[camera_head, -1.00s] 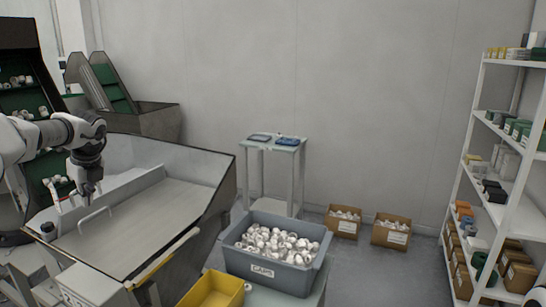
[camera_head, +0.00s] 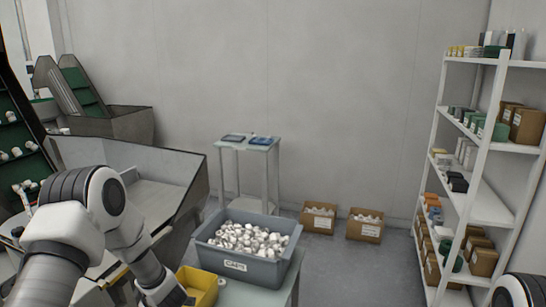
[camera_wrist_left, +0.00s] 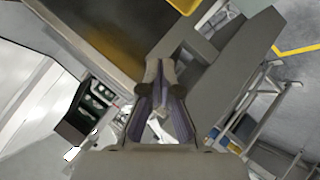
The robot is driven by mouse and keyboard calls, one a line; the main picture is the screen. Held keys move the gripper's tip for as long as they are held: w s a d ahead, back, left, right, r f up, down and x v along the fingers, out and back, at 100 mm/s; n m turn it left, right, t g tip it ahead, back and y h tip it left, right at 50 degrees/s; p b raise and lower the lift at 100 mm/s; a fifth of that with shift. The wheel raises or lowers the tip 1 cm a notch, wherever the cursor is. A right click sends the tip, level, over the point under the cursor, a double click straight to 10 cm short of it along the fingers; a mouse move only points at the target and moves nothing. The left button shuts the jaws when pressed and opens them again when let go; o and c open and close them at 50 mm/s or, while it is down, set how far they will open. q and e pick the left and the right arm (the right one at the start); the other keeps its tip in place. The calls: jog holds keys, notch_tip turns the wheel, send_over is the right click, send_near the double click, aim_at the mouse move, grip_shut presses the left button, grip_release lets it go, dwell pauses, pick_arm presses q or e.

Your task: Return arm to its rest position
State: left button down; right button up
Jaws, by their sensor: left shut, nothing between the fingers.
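My left arm (camera_head: 98,215) is white and grey. In the head view it comes in from the lower left and bends down toward the bottom edge, left of the yellow bin. Its gripper end is at or below that edge and cannot be made out there. In the left wrist view the left gripper (camera_wrist_left: 160,76) shows its two fingers together, shut and empty. My right arm (camera_head: 517,291) shows only a white and dark link in the bottom right corner; its gripper is out of view.
A grey bin of white caps (camera_head: 236,266) stands beside a yellow bin (camera_head: 207,281), close to my left arm. The metal hopper (camera_head: 165,190) is behind the arm. Two cardboard boxes (camera_head: 318,220) (camera_head: 364,227) lie on the floor. A white shelf (camera_head: 483,207) stands right.

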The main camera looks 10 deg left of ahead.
pick_arm(q)
jog(key=s+d+f+m+h, duration=0.4)
jog(key=s+d+f+m, duration=0.4)
jog(key=d+f+m, duration=0.15)
jog(key=s+d+f+m+g+h, duration=0.2)
jog(key=s+d+m, duration=0.4)
jog(key=s, duration=0.6)
jog(key=s+d+f+m+g+h, duration=0.3)
jog(key=s+d+f+m, duration=0.2)
jog(key=s+d, duration=0.3)
jog(key=s+m, duration=0.1)
jog(key=s, duration=0.2)
jog(key=shift+s+d+g+h, duration=0.3)
jog(key=shift+s+d+h, duration=0.05)
jog(key=shift+s+h, duration=0.05)
jog(key=shift+a, duration=0.1)
